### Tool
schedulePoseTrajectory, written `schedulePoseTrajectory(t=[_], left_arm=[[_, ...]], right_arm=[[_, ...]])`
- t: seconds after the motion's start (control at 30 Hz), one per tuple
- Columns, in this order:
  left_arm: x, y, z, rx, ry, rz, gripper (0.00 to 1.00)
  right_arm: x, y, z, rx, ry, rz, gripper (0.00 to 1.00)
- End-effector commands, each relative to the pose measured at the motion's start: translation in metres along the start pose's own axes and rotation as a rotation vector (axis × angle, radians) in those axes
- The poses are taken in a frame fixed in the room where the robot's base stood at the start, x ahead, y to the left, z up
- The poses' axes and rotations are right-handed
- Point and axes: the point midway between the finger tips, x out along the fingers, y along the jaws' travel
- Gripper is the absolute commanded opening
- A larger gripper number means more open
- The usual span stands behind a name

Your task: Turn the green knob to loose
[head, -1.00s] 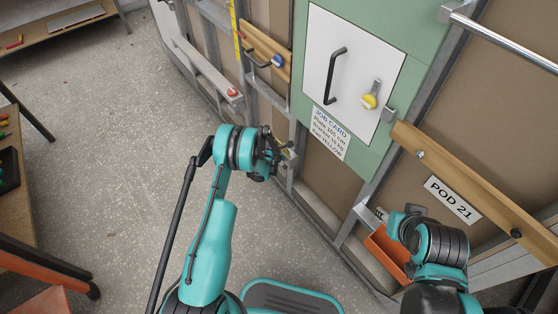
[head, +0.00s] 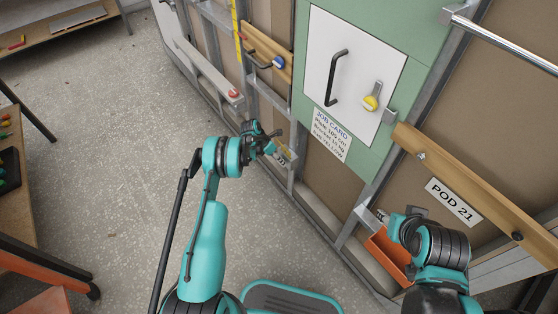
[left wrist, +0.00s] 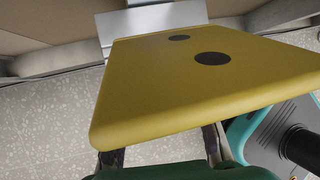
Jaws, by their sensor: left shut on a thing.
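A dark green shape, apparently the green knob (left wrist: 180,172), shows at the bottom edge of the left wrist view, between my two fingers and mostly cut off. My left gripper (head: 272,145) is shut on it, low by the wall frame in the head view. A yellow board (left wrist: 200,80) with two dark round spots fills the middle of the left wrist view, just beyond the fingers. In the head view the knob is hidden by my gripper, and only a bit of the board (head: 287,155) shows. My right arm is folded at the lower right; its gripper does not show clearly.
A white door with a black handle (head: 336,77) and a yellow knob (head: 371,103) is above right. A blue knob (head: 278,62) and a red knob (head: 234,93) are farther along the wall. An orange bin (head: 385,250) stands by my right arm.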

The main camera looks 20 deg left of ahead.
Motion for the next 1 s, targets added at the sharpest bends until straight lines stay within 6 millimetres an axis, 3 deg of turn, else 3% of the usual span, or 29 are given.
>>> schedulePoseTrajectory(t=[0.13, 0.17, 0.2, 0.23, 0.63, 1.0], left_arm=[[0.0, 0.0, 0.0, 0.0, 0.001, 0.0, 0.08], [0.0, 0.0, 0.0, 0.0, 0.001, 0.001, 0.44], [0.0, 0.0, 0.0, 0.0, 0.001, 0.001, 0.55], [0.0, 0.0, 0.0, 0.0, 0.001, 0.001, 0.58], [-0.009, 0.0, 0.0, -0.001, 0.0, 0.003, 0.58], [-0.084, 0.0, 0.0, -0.001, 0.0, 0.003, 0.58]], right_arm=[[0.0, 0.0, 0.0, 0.0, 0.0, 0.0, 0.4], [0.0, 0.0, 0.0, 0.0, 0.0, 0.0, 0.4], [0.0, 0.0, 0.0, 0.0, 0.0, 0.0, 0.4], [0.0, 0.0, 0.0, 0.0, 0.0, 0.0, 0.4], [0.0, 0.0, 0.0, 0.0, 0.0, 0.0, 0.4], [0.0, 0.0, 0.0, 0.0, 0.0, 0.0, 0.4]])
